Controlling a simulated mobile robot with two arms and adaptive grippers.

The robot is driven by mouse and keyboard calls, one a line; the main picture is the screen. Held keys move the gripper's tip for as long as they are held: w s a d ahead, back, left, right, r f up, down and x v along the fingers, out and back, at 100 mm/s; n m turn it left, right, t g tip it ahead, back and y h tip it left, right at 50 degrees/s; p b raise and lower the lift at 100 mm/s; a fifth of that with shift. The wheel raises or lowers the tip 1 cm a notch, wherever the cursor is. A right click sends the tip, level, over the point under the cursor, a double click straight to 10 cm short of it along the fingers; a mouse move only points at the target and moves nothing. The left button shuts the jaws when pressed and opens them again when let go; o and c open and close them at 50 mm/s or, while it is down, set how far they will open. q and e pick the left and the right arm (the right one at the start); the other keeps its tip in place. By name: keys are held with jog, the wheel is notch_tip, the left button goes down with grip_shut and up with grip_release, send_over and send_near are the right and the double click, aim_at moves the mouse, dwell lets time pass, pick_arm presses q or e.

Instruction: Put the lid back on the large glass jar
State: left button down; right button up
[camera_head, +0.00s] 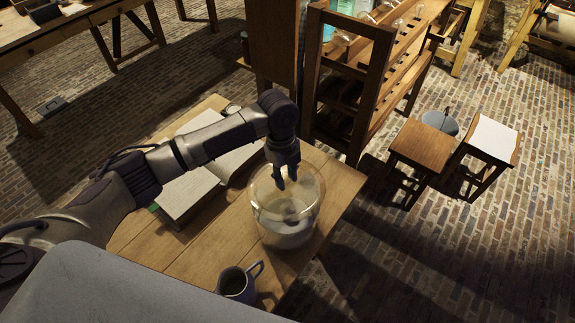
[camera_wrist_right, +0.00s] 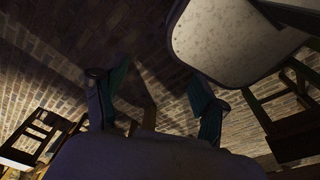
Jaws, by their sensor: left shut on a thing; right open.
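The large glass jar (camera_head: 286,228) stands upright at the right end of the wooden table. It is clear, with pale contents low inside and a dark patch in the middle. My left gripper (camera_head: 290,184) points down over the jar's mouth and is shut on the lid. The lid is clear glass and mostly hidden by the fingers; I cannot tell whether it touches the rim. My right gripper (camera_wrist_right: 155,100) is open and empty in the right wrist view, over the brick floor. It does not show in the head view.
A metal mug (camera_head: 238,284) stands in front of the jar. An open book (camera_head: 190,195) lies under my left arm. A wooden shelf (camera_head: 345,100) stands behind the table. Two stools (camera_head: 422,145) are at the right. The table's right edge is close to the jar.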

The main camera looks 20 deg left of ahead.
aim_at(286, 185)
pick_arm(q)
jog(key=shift+s+f, duration=0.1)
jog(key=shift+f, duration=0.15)
notch_tip(286, 185, down, 4)
jog(key=b, duration=0.4)
jog(key=shift+r, duration=0.25)
jog(key=shift+f+b, duration=0.25)
jog(key=shift+b, duration=0.1)
jog(key=shift+f, duration=0.85)
pick_arm(e)
jog(key=f, duration=0.1)
jog(key=s+f, duration=0.1)
jog(key=f, duration=0.3)
jog(key=shift+s+d+f, duration=0.15)
jog(key=shift+s+f, duration=0.1)
jog(key=shift+s, duration=0.15)
jog(key=shift+a+r, duration=0.2)
jog(key=shift+r, duration=0.15)
pick_arm(q)
jog(key=shift+r+p, duration=0.1)
jog(key=shift+p, duration=0.3)
pick_arm(e)
jog(key=shift+r, duration=0.3)
jog(key=shift+d, duration=0.2)
pick_arm(q)
jog(key=shift+f+p, duration=0.25)
jog(key=shift+p, duration=0.25)
pick_arm(e)
jog(key=shift+r, duration=0.5)
